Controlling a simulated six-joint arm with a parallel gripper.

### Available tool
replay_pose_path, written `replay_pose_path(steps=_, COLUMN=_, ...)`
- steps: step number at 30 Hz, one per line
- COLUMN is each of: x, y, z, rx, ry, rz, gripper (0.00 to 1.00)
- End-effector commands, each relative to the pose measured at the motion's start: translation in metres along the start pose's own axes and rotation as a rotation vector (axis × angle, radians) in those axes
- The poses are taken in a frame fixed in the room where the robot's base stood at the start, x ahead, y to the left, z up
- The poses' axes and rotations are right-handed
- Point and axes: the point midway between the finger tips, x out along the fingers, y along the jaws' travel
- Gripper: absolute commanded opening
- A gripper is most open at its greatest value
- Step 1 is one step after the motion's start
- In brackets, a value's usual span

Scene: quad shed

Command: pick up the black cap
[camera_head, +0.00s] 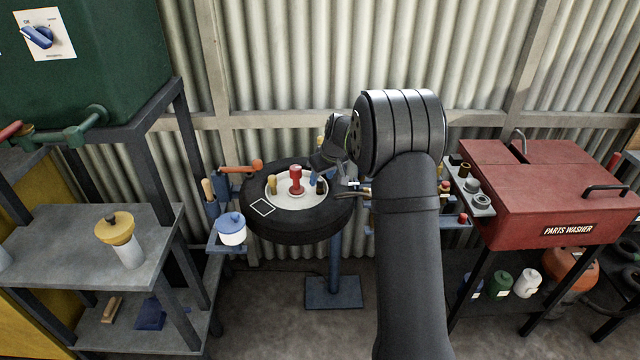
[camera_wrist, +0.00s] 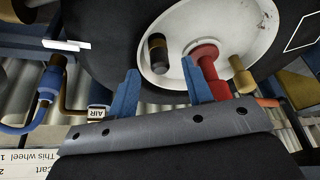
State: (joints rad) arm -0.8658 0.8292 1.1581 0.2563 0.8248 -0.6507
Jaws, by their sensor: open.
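A small black cap (camera_wrist: 157,55) with a brass-coloured band stands on the white round hub (camera_wrist: 182,72) of a black tyre. In the head view, the black cap (camera_head: 321,187) is at the right side of the hub (camera_head: 283,203), beside my gripper (camera_head: 325,172). In the wrist view, my gripper (camera_wrist: 160,72) is open, with its two blue fingers apart and nothing held between them. The cap lies just beyond the fingertips, roughly in line with the gap between them. The distance to it cannot be told.
A red knob (camera_head: 296,180) and a brass peg (camera_head: 272,184) stand close by on the hub; the red knob (camera_wrist: 205,62) is next to one finger. The tyre (camera_head: 270,226) surrounds them.

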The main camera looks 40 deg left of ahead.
Motion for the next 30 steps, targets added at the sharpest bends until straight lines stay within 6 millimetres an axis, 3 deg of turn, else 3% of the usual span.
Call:
replay_pose_path(steps=3, x=0.0122, y=-0.0003, z=-0.0004, rx=0.000, ry=0.001, rz=0.000, gripper=0.46)
replay_pose_path(steps=9, x=0.0123, y=-0.0002, z=-0.0007, rx=-0.001, ry=0.002, rz=0.001, gripper=0.46)
replay_pose_path(steps=16, x=0.0122, y=-0.0003, z=-0.0007, rx=-0.001, ry=0.002, rz=0.001, gripper=0.01)
replay_pose_path(steps=30, x=0.0081, y=-0.0002, z=-0.0026, rx=-0.002, ry=0.003, rz=0.001, gripper=0.00)
